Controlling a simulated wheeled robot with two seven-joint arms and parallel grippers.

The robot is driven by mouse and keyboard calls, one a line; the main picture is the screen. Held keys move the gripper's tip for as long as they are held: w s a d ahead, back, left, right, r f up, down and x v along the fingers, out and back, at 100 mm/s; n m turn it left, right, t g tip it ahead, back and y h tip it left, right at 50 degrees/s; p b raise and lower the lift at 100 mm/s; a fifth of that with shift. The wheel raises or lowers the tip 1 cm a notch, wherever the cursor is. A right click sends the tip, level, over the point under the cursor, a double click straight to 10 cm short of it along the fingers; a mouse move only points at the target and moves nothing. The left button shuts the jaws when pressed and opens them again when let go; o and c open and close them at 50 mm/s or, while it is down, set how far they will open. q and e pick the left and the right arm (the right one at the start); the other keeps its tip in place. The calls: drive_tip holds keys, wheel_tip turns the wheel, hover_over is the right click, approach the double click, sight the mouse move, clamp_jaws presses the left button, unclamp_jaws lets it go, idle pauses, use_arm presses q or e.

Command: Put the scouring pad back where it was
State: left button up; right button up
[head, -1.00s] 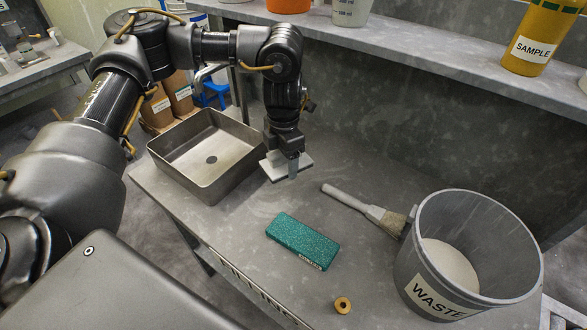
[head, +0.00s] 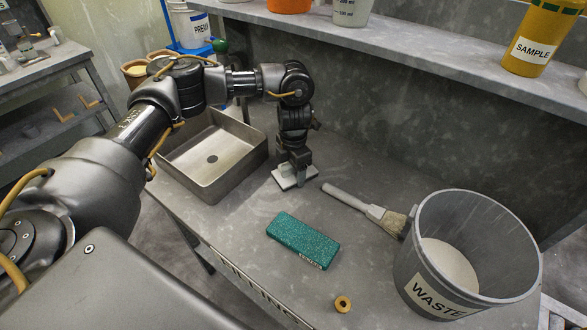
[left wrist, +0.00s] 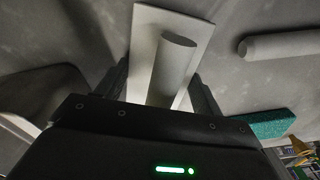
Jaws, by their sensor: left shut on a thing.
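The scouring pad (head: 302,240) is a green speckled block lying flat on the grey bench, with small lettering on its near edge. Its edge also shows at the right of the left wrist view (left wrist: 265,124). My left gripper (head: 297,168) is behind the pad and apart from it. It is shut on a pale flat plate with a round bar handle (head: 284,180). In the left wrist view the plate (left wrist: 143,48) lies beneath the bar between my fingers. I cannot tell whether the plate touches the bench. My right gripper is not in view.
A metal basin (head: 207,190) stands left of my gripper. A brush (head: 350,200) lies to the right, its bristles by the grey WASTE pail (head: 415,280). A brass ring (head: 343,304) lies near the front. Bench around the pad is clear. A shelf (head: 400,35) runs behind.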

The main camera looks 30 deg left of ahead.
use_arm(q)
drive_tip(key=shift+f, duration=0.15)
drive_tip(key=o, duration=1.2)
wheel_tip(320, 180, up, 12)
drive_tip(key=shift+r, duration=0.2)
drive_tip(key=shift+d, duration=0.15)
